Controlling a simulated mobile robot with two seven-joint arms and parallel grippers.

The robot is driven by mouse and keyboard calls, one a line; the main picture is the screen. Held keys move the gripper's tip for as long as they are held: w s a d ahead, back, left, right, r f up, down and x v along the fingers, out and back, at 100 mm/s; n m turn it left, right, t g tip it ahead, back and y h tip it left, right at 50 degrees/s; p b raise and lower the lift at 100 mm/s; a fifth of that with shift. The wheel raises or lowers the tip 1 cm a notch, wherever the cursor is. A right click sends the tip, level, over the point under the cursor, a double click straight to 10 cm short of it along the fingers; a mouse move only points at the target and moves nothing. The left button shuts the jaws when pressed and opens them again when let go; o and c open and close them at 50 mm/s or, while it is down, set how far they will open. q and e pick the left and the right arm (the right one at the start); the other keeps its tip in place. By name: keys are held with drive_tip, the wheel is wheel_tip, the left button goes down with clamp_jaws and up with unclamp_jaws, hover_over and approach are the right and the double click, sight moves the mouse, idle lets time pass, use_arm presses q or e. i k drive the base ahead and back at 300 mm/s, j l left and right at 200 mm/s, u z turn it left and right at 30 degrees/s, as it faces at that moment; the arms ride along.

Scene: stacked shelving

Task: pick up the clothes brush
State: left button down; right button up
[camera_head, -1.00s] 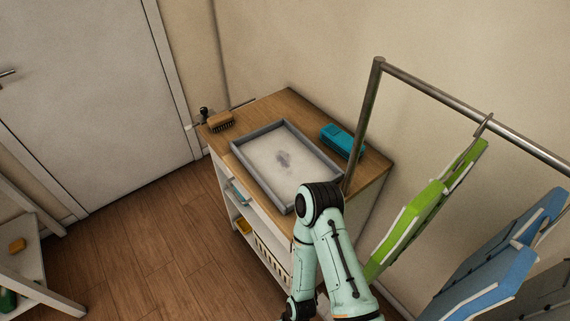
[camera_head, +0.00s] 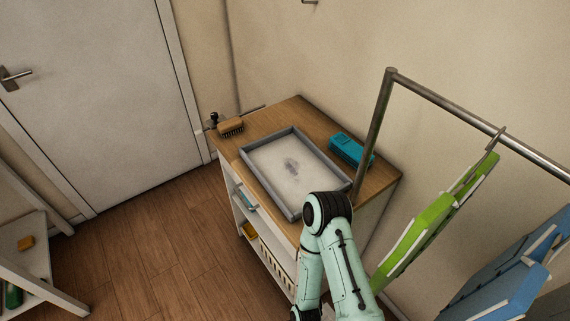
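The clothes brush (camera_head: 231,127), with a tan wooden back and dark bristles facing down, lies at the far left corner of the cabinet's wooden top (camera_head: 292,106). It stands beside the grey-rimmed tray (camera_head: 254,172), outside it. One of my pale green arms reaches up from the bottom edge in front of the cabinet, with its dark joint near the tray's front right corner. Its gripper is not visible. Neither gripper shows in the head view, and nothing touches the brush.
A teal box-like object (camera_head: 351,150) lies right of the tray. A metal clothes rail (camera_head: 440,106) with green (camera_head: 432,222) and blue (camera_head: 508,265) hanging garments stands at the right. A low white shelf (camera_head: 40,262) is at the left. Wooden floor (camera_head: 165,250) is clear between.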

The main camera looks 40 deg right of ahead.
sight(234, 125)
drive_tip(key=i+j, duration=0.2)
drive_tip(key=i, duration=0.15)
drive_tip(key=i+j, duration=0.25)
drive_tip(key=i+j+z, duration=0.65)
drive_tip(key=i+j, duration=0.2)
